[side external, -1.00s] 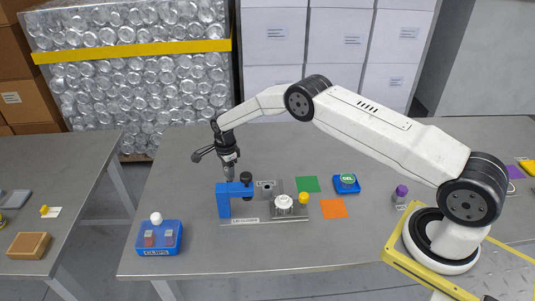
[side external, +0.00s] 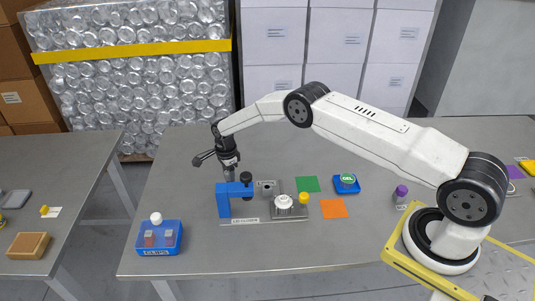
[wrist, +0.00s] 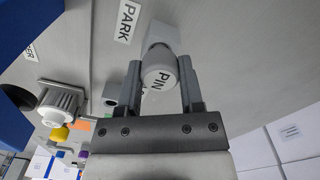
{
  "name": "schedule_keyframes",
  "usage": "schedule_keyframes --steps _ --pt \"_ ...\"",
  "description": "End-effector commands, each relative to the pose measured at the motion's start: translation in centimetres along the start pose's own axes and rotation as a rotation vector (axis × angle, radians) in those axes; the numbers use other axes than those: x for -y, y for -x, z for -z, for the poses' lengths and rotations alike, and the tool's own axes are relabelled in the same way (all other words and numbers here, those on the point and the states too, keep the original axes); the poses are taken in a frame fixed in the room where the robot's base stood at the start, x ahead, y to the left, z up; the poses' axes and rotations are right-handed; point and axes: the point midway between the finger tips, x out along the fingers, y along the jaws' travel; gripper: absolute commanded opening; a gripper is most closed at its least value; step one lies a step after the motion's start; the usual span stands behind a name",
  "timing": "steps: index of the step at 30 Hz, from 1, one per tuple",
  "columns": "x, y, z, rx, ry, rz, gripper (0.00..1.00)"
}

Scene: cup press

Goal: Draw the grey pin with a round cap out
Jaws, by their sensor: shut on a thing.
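The grey pin (wrist: 160,72) shows in the wrist view, its round cap lettered PIN. My gripper (wrist: 162,85) is shut on it, with one finger on each side of the cap. A grey block (wrist: 165,34) shows just beyond the cap; how deep the pin sits in it is hidden. In the side view my gripper (side external: 229,174) points down just behind the blue press frame (side external: 223,201), and the pin cannot be made out there.
The press has a black knob (side external: 246,178). A white ribbed part (side external: 284,202) and a yellow knob (side external: 303,198) stand on its right. A PARK label (wrist: 125,20) lies near the block. A blue CLIPS box (side external: 159,238) stands at front left. The table behind the press is clear.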

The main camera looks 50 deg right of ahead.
Motion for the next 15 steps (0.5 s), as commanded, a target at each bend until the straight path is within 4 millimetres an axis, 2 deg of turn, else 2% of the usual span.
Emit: schedule_keyframes --steps 14,15 --pt "-0.01 -0.86 0.0 0.0 0.0 0.0 0.0" --pt "0.01 -0.81 0.0 0.0 0.0 0.001 0.61"
